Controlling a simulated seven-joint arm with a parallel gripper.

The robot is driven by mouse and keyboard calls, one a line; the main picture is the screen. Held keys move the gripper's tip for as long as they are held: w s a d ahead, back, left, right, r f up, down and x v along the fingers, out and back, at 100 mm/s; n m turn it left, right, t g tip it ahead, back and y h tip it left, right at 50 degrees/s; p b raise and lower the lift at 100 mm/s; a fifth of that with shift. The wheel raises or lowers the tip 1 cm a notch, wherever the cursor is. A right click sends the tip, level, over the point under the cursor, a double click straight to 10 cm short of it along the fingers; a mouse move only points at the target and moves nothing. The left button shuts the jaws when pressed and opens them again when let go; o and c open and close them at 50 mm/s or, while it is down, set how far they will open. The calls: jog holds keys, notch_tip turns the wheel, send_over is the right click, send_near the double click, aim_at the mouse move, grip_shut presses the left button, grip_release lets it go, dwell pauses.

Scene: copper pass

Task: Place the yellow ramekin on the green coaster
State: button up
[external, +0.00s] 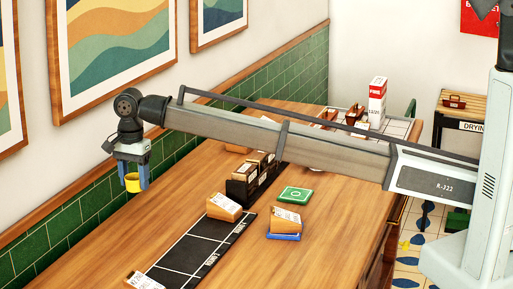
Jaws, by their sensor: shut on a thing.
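The yellow ramekin (132,183) is small and round, and it hangs in the air at the left, near the green-tiled wall. My gripper (132,178) points down with its blue fingers on either side of the ramekin and is shut on it. The green coaster (295,194) is a flat square with a pale mark, lying on the wooden table right of the middle. Nothing stands on it. The ramekin is well to the left of the coaster and above the table.
A dark holder (245,187) with cards stands left of the coaster. Another block (285,221) sits on a blue coaster (284,237) in front of the green one. A red-and-white carton (377,102) stands at the back.

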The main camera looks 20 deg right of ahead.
jog(key=w+d+r+m, duration=0.1)
jog(key=w+d+r, duration=0.2)
jog(key=w+d, duration=0.45)
jog(key=w+d+r+m, duration=0.1)
jog(key=w+d, duration=0.1)
jog(key=d, duration=0.5)
jog(key=w+d+r+m, duration=0.1)
jog(key=w+d, duration=0.1)
jog(key=d, duration=0.5)
jog(key=shift+m, duration=0.4)
jog(key=s+d, duration=0.1)
jog(key=d, duration=0.3)
jog(key=s+d, duration=0.2)
jog(key=d, duration=0.3)
jog(key=s+d, duration=0.2)
jog(key=d, duration=0.3)
send_over(296, 193)
notch_tip(296, 193, down, 3)
jog(key=shift+m, duration=0.3)
jog(key=shift+s+f, duration=0.1)
jog(key=shift+f, duration=4.95)
jog(key=o, duration=1.1)
jog(key=shift+f, duration=0.1)
jog(key=shift+c, duration=0.2)
